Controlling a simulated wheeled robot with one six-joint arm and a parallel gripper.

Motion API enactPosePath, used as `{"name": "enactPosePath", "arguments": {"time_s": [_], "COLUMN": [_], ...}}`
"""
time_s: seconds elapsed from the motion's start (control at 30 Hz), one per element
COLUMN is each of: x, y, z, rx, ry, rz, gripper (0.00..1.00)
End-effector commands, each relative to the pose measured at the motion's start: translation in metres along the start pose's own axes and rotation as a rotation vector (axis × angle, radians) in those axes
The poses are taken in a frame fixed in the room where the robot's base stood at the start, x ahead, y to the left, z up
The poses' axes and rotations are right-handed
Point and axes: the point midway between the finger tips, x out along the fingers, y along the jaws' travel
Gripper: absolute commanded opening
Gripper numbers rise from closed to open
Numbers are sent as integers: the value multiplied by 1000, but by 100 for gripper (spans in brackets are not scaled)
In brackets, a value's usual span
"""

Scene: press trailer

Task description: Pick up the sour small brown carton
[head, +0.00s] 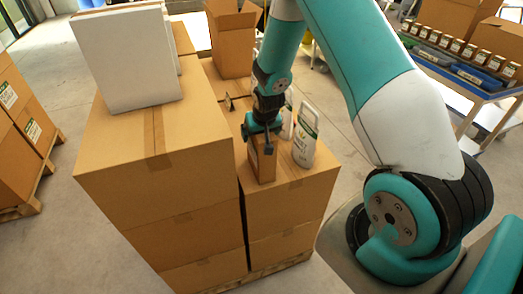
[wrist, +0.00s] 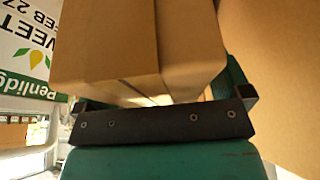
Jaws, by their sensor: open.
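A small brown carton (head: 262,164) stands upright on the lower stack of big boxes, beside the taller stack. My gripper (head: 263,136) is over its top from above. In the wrist view the carton (wrist: 130,45) fills the space in front of the gripper (wrist: 163,103), with a finger at each side. The jaws are open, and the carton is not clamped. No word "sour" can be read on its visible faces.
The taller stack (head: 150,150) rises close on the left, bearing a white box (head: 125,60). An open carton (head: 232,45) stands behind.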

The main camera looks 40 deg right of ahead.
Motion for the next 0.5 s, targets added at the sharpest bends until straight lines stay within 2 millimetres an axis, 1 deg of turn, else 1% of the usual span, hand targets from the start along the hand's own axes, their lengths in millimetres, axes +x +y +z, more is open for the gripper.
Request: {"name": "enactPosePath", "arguments": {"time_s": [0.2,0.23,0.27,0.3,0.37,0.4,0.47,0.5], "x": [3,3,2,2,2,2,2,2], "y": [0,0,0,0,0,0,0,0], "z": [1,1,1,1,1,1,1,1], "rx": [0,0,0,0,0,0,0,0], "ry": [0,0,0,0,0,0,0,0], "rz": [0,0,0,0,0,0,0,0], "gripper": [96,93,87,77,64,54,41,31]}}
